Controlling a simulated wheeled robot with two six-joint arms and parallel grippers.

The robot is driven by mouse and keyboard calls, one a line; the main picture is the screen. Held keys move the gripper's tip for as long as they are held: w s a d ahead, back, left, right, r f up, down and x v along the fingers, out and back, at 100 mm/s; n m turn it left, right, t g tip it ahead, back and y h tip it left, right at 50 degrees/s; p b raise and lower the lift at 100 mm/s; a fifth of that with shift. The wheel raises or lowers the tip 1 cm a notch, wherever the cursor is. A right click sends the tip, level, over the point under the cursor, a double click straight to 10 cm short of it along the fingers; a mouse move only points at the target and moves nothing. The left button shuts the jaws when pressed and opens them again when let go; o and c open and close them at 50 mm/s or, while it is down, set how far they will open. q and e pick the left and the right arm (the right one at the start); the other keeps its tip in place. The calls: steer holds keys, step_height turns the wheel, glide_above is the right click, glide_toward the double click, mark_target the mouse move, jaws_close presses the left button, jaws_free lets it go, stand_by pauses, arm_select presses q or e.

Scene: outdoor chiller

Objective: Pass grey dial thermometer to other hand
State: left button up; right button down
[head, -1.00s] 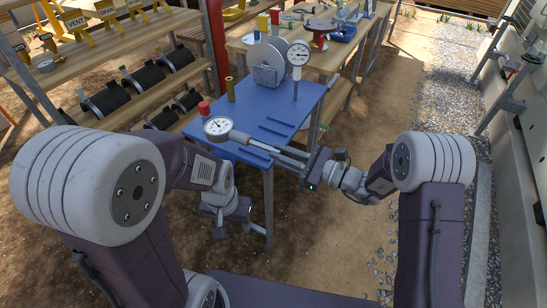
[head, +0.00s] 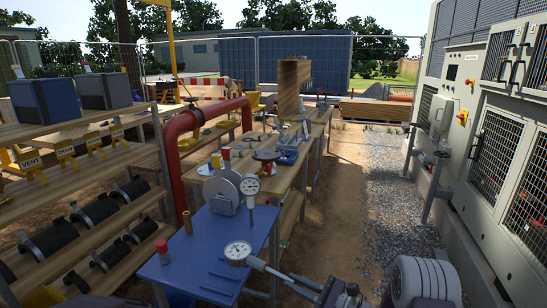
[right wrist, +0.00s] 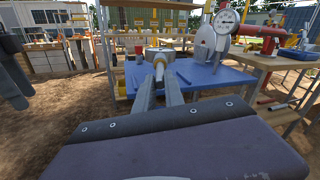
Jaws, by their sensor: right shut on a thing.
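The grey dial thermometer (head: 237,253) has a round white face and a grey stem. My right gripper (head: 262,266) is shut on its stem, with the dial sticking out past the fingertips over the front of the blue table (head: 205,287). In the right wrist view the thermometer (right wrist: 159,58) shows between the two long fingers (right wrist: 160,85), dial end away from me. My left gripper is outside the head view; dark finger-like parts (right wrist: 12,75) at the left edge of the right wrist view look like it, but their opening is unclear.
A second dial gauge (head: 250,187) stands upright beside a grey round device (head: 221,192) on the blue table. A brass cylinder (head: 187,222) and a red-capped item (head: 163,251) stand at its left. Shelves with black pipe pieces (head: 98,213) are left; gravel lies right.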

steer(key=s+d+f+m+t+h+p, duration=0.1)
steer(key=s+d+f+t+p, duration=0.15)
steer(key=d, duration=0.45)
steer(key=s+d+f+m+t+h+p, duration=0.1)
steer(key=s+d+m+p, duration=0.15)
steer(key=d, duration=0.45)
arm_select(q)
step_height(320, 180, up, 8)
steer(key=p, duration=0.1)
steer(key=shift+f, duration=0.15)
arm_select(e)
steer(key=s+a+n+g+y, duration=0.1)
steer(key=s+n+g, duration=0.2)
steer(key=s, duration=0.5)
steer(key=shift+s+r+y, duration=0.15)
steer(key=shift+s+y, duration=0.1)
steer(key=shift+y, duration=0.15)
steer(key=shift+a, duration=0.1)
